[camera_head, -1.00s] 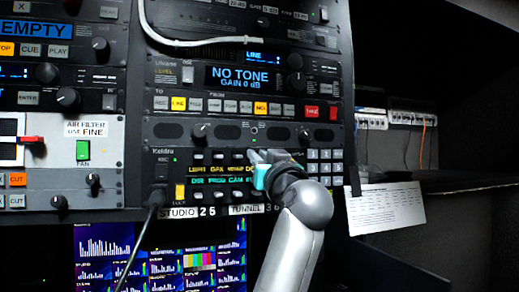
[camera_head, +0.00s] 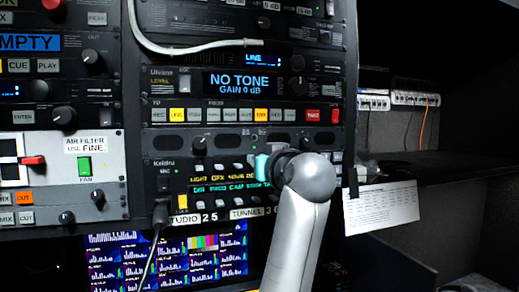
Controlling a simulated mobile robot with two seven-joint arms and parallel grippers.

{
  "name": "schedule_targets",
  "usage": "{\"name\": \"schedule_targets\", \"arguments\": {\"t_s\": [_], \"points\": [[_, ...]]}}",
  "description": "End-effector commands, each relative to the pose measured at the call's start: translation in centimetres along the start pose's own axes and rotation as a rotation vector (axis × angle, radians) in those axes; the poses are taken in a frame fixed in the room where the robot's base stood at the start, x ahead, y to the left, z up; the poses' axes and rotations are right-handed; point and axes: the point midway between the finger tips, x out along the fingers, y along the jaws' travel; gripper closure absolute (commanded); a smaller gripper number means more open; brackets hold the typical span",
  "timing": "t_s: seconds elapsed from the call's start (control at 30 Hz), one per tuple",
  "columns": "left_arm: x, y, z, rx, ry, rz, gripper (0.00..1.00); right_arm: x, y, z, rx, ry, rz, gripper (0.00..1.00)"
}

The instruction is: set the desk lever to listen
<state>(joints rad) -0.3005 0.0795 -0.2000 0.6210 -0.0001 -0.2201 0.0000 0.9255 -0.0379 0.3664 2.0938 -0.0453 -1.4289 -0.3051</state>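The intercom panel marked Keldru (camera_head: 165,163) is in the middle of the head view. It has rows of small black levers with lit yellow and green labels. Labels reading LIGHT, GFX and 4WIRE show; the label to their right, at the desk lever's column, is mostly covered by my gripper. My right gripper (camera_head: 257,163), with teal parts, is at the right end of the upper lever row. The wrist hides most of its fingers, so I cannot see their opening or any contact. The desk lever's position is hidden. My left gripper is out of view.
The NO TONE unit (camera_head: 238,82) with lit buttons sits above. A keypad is partly hidden right of my wrist. A black cable (camera_head: 158,215) hangs from the panel's left end. A paper sheet (camera_head: 381,209) hangs at the right. A monitor (camera_head: 110,262) is below.

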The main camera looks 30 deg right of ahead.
Motion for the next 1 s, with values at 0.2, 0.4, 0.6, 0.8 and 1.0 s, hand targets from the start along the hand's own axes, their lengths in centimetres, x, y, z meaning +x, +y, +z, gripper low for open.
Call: {"name": "schedule_targets", "arguments": {"t_s": [0.2,0.4,0.6,0.8,1.0], "points": [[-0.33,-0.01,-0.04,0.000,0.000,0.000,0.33,-0.01,-0.01,-0.06,0.000,-0.010,0.000,1.00],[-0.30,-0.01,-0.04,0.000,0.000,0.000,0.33,0.00,0.00,-0.02,0.000,-0.010,0.000,0.80],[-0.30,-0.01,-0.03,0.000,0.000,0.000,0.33,0.00,0.00,-0.03,0.000,-0.010,0.000,0.58],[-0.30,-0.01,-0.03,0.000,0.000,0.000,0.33,0.00,0.01,-0.03,0.000,-0.010,0.001,0.51],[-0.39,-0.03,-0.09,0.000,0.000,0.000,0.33,0.12,-0.04,-0.06,0.000,-0.010,0.000,0.51]]}}
